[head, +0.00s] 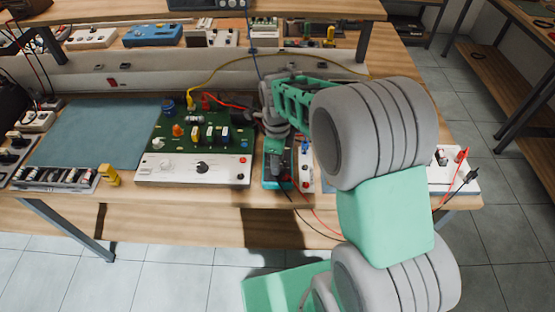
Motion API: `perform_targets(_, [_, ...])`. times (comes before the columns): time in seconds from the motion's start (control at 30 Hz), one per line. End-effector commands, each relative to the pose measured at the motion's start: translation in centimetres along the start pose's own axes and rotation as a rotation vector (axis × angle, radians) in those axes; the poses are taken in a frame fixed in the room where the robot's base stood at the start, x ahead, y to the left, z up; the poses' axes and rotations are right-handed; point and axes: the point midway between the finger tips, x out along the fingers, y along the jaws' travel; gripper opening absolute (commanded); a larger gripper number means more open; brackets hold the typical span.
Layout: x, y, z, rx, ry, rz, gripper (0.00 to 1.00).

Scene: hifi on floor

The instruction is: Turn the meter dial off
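A teal-edged meter (268,183) lies on the workbench near its front edge, right of the green circuit board. Red and black leads run from its near end. My gripper (276,146) is pointed down over the far part of the meter, at the end of my grey and mint-green arm. The wrist and gripper hide much of the meter, and I cannot make out its dial. The fingertips are too small and dark to tell whether they are open or touching the meter.
The green circuit board (203,140) with a white knobbed panel (195,171) stands close left of the meter. A white module (306,168) stands close on its right. A blue-grey mat (95,135) gives free room at left. A yellow block (110,175) stands near the front edge.

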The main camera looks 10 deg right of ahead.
Motion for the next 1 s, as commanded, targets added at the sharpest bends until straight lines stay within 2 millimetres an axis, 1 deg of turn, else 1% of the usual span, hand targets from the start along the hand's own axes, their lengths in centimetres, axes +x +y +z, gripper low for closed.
perform_targets(0.03, [-0.01, 0.00, 0.00, 0.000, 0.000, 0.000, 0.33])
perform_targets(0.07, [-0.02, 0.00, 0.00, 0.000, 0.000, 0.000, 0.30])
perform_targets(0.43, [-0.02, 0.01, 0.00, 0.000, 0.000, 0.000, 0.00])
perform_targets(0.77, [-0.02, 0.02, 0.00, -0.003, 0.000, 0.001, 0.00])
perform_targets(1.0, [0.00, 0.02, 0.00, -0.054, 0.000, 0.001, 0.00])
